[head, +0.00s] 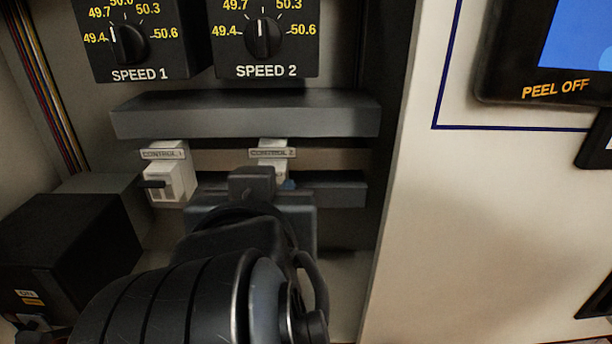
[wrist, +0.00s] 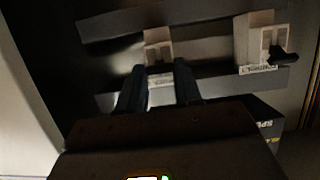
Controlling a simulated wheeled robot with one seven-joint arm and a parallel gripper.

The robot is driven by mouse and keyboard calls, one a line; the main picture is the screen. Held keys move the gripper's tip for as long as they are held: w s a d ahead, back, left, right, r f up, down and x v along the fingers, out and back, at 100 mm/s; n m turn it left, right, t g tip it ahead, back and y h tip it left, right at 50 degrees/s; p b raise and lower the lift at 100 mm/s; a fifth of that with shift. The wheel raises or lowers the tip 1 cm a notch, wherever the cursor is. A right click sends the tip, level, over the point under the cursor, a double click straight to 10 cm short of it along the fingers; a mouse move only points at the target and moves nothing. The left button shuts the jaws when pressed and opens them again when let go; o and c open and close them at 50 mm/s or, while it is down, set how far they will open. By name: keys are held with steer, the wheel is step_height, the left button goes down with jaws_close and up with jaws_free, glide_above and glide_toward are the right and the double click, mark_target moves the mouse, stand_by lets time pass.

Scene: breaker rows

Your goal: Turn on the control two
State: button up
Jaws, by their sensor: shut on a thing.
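The control two breaker (head: 280,171) is a white block under its "CONTROL 2" label (head: 272,153), in the cabinet's lower row. My gripper (head: 262,188) is in front of it and hides its lower part and lever in the head view. In the wrist view, the breaker (wrist: 158,49) shows between and beyond the two dark fingers of my gripper (wrist: 159,76). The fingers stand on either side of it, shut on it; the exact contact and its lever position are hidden.
The control one breaker (head: 170,182), with a black lever, stands to the left in the head view. A grey rail (head: 245,114) runs above both. SPEED 1 (head: 140,42) and SPEED 2 (head: 265,40) dials are higher. A dark box (head: 65,245) is at lower left.

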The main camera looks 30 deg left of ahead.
steer(key=shift+w+a+r+g+h, duration=0.15)
steer(key=shift+r+g+h, duration=0.3)
steer(key=shift+g, duration=0.25)
steer(key=o, duration=1)
steer(key=shift+o, duration=0.2)
